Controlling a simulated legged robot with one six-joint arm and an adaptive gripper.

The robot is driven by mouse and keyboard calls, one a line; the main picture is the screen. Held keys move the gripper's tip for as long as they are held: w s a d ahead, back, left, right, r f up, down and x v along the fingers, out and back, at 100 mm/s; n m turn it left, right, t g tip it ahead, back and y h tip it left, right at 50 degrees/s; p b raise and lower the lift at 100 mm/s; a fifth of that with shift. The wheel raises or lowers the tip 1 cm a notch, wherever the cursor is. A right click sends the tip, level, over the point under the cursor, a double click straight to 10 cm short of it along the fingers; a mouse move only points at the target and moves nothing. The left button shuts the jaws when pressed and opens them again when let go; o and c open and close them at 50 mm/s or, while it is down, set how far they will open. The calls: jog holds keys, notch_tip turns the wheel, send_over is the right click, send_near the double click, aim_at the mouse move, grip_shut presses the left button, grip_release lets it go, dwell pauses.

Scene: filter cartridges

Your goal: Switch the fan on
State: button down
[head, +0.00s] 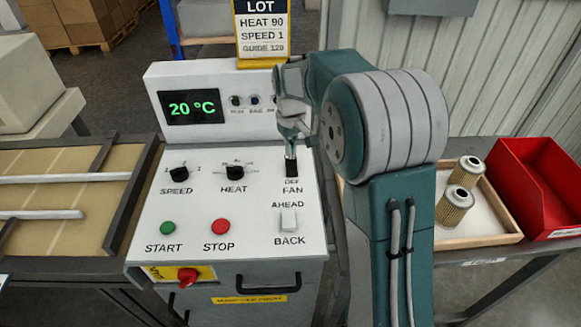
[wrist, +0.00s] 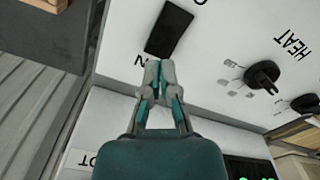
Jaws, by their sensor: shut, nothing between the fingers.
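The fan switch (head: 291,168) is a black rocker on the sloped white panel, above the FAN label and with OFF printed just below it. My gripper (head: 290,154) points down at the upper end of the switch and hides the marking above it. In the wrist view the black switch (wrist: 168,30) lies just beyond my shut fingertips (wrist: 158,70), beside a partly covered letter N. The fingers hold nothing. I cannot tell whether the tips touch the panel or the switch, or which way the rocker is tipped.
The HEAT knob (head: 235,173) and SPEED knob (head: 179,173) are left of the switch. A white AHEAD/BACK switch (head: 288,220) is below. The display (head: 191,107) reads 20 °C. A yellow-edged lot card (head: 262,30) stands behind. Filters in a wooden tray (head: 480,241) are at right.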

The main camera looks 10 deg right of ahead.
aim_at(291, 161)
jog(key=shift+f, duration=1.4)
dwell(0.9)
jog(key=shift+r, duration=3.5)
jog(key=shift+s+r, duration=0.1)
jog(key=shift+r, duration=0.05)
jog(key=s+r+m+t, duration=0.1)
jog(key=s+r, duration=0.3)
jog(key=s, duration=0.3)
jog(key=s+r+m+t, duration=0.1)
jog(key=s+r+t, duration=0.1)
jog(key=s+r, duration=0.35)
jog(key=s+f+m+t, duration=0.1)
jog(key=s+f+t, duration=0.1)
jog(key=s, duration=1.4)
jog(key=shift+s+f+m+t, duration=0.2)
jog(key=shift+f+m+t, duration=0.15)
jog(key=shift+f, duration=0.4)
